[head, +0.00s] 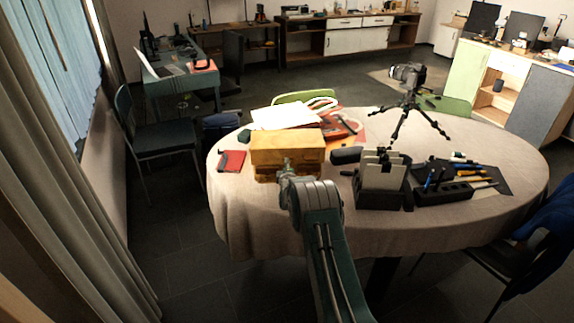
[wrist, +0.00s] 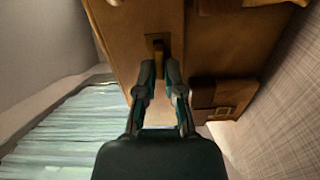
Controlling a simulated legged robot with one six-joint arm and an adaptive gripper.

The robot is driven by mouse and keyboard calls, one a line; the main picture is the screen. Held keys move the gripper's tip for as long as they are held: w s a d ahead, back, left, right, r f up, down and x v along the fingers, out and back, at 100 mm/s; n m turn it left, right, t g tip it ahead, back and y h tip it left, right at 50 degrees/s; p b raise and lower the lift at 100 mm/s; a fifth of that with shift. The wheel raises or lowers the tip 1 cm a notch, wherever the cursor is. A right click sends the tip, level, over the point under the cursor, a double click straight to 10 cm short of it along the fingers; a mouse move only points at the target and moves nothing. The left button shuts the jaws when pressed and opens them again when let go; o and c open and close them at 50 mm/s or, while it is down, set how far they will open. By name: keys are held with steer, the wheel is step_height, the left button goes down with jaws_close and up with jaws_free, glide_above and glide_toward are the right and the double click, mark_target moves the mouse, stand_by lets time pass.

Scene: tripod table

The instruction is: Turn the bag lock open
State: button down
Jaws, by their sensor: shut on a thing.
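The brown leather bag (head: 287,148) stands on the near left part of the round table. It fills the upper middle of the wrist view (wrist: 130,25). The bag lock (wrist: 158,47) is a small brass-coloured piece on the bag's face, between my fingertips. My gripper (wrist: 161,68) is shut on the lock; the fingers hide part of it. In the head view my gripper (head: 287,166) is at the bag's near side, and my arm hides some of that face. I cannot tell how far the lock is turned.
A second buckle (wrist: 224,111) shows beside the lock. The round table (head: 470,222) also holds a red notebook (head: 231,161), white papers (head: 285,115), a black holder (head: 381,195), a tool block (head: 443,195) and a camera tripod (head: 410,118).

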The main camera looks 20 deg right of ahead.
steer(key=shift+a+f+n, duration=0.1)
steer(key=shift+f+n, duration=0.2)
stand_by(0.4)
steer(key=c, duration=0.8)
jaws_free()
steer(key=shift+o, duration=0.2)
steer(key=shift+r, duration=0.1)
steer(key=shift+s, duration=0.1)
steer(key=v, duration=1.1)
steer(key=shift+s+a, duration=0.15)
steer(key=shift+s, duration=0.2)
steer(key=shift+r, duration=0.1)
